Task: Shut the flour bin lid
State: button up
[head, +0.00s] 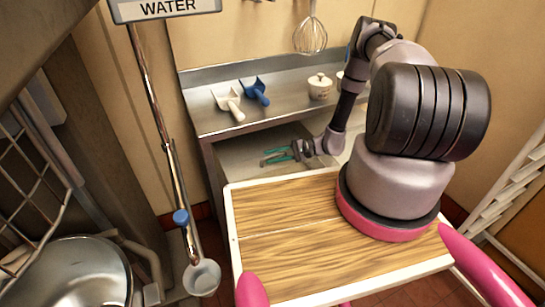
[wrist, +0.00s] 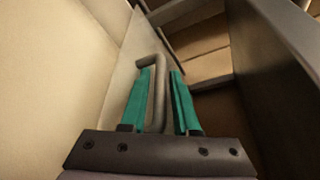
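In the head view, a pale panel (head: 238,160) lies below the front edge of the metal counter; it looks like the flour bin lid, though I cannot tell its full outline. My gripper (head: 270,157) is in front of this panel with its teal fingers pointing left. In the wrist view, a bent grey bar handle (wrist: 158,72) stands between the two teal fingers of my gripper (wrist: 160,85). The fingers are apart, one on each side of the bar, and look open. I cannot see firm contact. A pale surface (wrist: 60,75) fills the left of the wrist view.
The metal counter (head: 200,117) carries a white scoop (head: 229,103), a blue scoop (head: 254,91) and a lidded pot (head: 319,86). A whisk (head: 310,36) hangs above. A metal pipe (head: 160,118) stands at left. A dark wall (wrist: 270,70) is close at right in the wrist view.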

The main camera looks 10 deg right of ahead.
jog(key=shift+a, duration=0.1)
grip_shut()
jog(key=shift+s, duration=0.1)
jog(key=s+d, duration=0.2)
jog(key=s, duration=0.8)
jog(key=s+d, duration=0.2)
jog(key=s, duration=0.9)
jog(key=shift+s+d, duration=0.15)
grip_release()
